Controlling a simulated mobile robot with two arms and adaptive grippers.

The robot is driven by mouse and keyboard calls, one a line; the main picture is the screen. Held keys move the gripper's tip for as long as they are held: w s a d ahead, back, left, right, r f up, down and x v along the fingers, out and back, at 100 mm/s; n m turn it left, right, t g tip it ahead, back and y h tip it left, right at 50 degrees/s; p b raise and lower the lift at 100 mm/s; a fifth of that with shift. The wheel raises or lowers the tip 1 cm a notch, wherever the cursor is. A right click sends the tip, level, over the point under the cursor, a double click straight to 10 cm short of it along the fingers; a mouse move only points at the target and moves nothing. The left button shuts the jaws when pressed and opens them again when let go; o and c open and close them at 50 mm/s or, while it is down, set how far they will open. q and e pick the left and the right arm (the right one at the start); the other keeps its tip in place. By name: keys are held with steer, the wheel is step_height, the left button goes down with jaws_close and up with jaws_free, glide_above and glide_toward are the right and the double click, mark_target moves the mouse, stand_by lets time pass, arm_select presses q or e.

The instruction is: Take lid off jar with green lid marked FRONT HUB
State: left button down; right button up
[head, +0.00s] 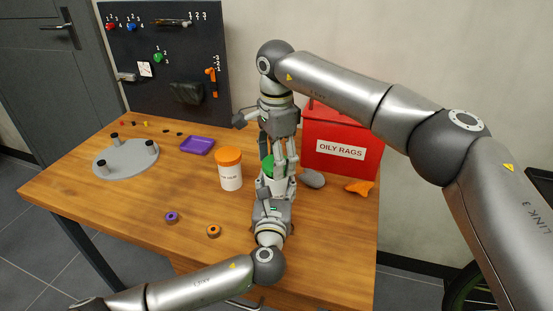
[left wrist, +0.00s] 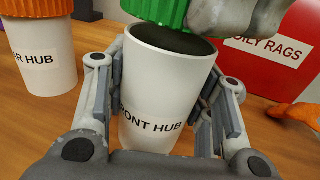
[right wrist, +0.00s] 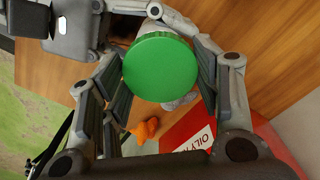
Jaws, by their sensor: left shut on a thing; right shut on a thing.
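The white jar (left wrist: 155,85) marked FRONT HUB stands upright between the fingers of my left gripper (head: 273,192), which is shut on its sides. Its mouth is open and dark inside. The green lid (right wrist: 160,67) is held between the fingers of my right gripper (head: 279,160), which comes down from above. In the left wrist view the lid (left wrist: 155,12) is raised clear above the far rim of the jar, and its top is cut off by the picture edge. In the head view the grippers partly hide the lid (head: 267,167) and the jar.
An orange-lidded jar (head: 230,170) stands just left of the grippers. A red OILY RAGS box (head: 342,140), a grey stone-like object (head: 312,178) and an orange piece (head: 359,187) are at right. A purple tray (head: 197,145) and grey round plate (head: 126,158) lie left. The front left table is mostly clear.

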steer(key=shift+r, duration=2.05)
arm_select(q)
steer(key=c, duration=0.6)
jaws_free()
steer(key=shift+s, duration=0.1)
